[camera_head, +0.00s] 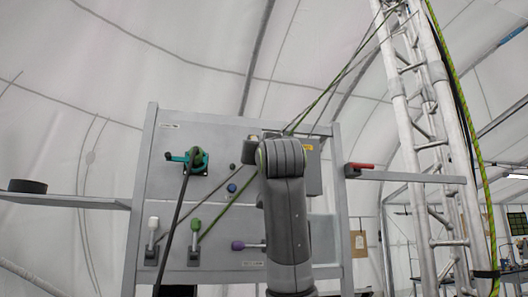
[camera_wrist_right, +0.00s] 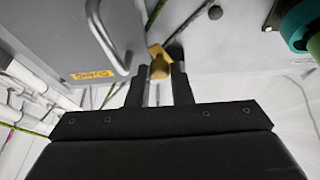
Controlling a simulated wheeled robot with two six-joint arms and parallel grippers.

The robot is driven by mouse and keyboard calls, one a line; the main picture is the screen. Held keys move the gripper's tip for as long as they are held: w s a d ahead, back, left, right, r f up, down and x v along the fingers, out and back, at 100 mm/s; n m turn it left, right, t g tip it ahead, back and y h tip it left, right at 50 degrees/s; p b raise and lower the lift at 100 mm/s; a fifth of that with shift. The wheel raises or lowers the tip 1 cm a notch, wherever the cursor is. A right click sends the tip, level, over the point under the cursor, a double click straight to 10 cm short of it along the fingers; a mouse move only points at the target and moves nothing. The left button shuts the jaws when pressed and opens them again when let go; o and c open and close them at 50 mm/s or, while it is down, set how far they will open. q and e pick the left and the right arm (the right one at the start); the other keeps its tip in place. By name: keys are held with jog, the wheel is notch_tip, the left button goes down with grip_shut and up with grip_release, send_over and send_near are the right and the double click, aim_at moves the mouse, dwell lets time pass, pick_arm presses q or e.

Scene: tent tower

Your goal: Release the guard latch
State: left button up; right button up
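A grey panel (camera_head: 165,185) stands ahead in the head view. My right arm rises in front of it, and its wrist hides the right gripper there. In the right wrist view my right gripper (camera_wrist_right: 159,68) is open, with its fingers pointing at the panel. A small yellow knob (camera_wrist_right: 159,70), probably the guard latch, lies between the fingertips, with a narrow gap seeming to show on each side. Beside it is a grey box (camera_wrist_right: 65,40) with a bar handle (camera_wrist_right: 105,38) and a yellow label (camera_wrist_right: 92,75). My left gripper is not in view.
The panel carries a teal cleat (camera_head: 188,161) with a dark rope, a blue knob (camera_head: 232,188), and white (camera_head: 153,223), green (camera_head: 196,226) and purple (camera_head: 238,245) levers. A red handle (camera_head: 360,166) sits on the right arm bracket. A truss tower (camera_head: 410,100) stands right.

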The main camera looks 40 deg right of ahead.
grip_shut()
jog(key=shift+w+a+f+m+g+h+b, duration=0.15)
jog(key=shift+m+g+h+b, duration=0.1)
jog(key=shift+m, duration=0.4)
jog(key=shift+a+r+m+g+h+b, duration=0.1)
jog(key=shift+a+m+g+h+b, duration=0.15)
jog(key=shift+m, duration=0.45)
jog(key=shift+w+a+f+m+g+h+b, duration=0.1)
jog(key=shift+m+g, duration=0.2)
jog(key=shift+m, duration=0.35)
jog(key=shift+o, duration=2.2)
grip_release()
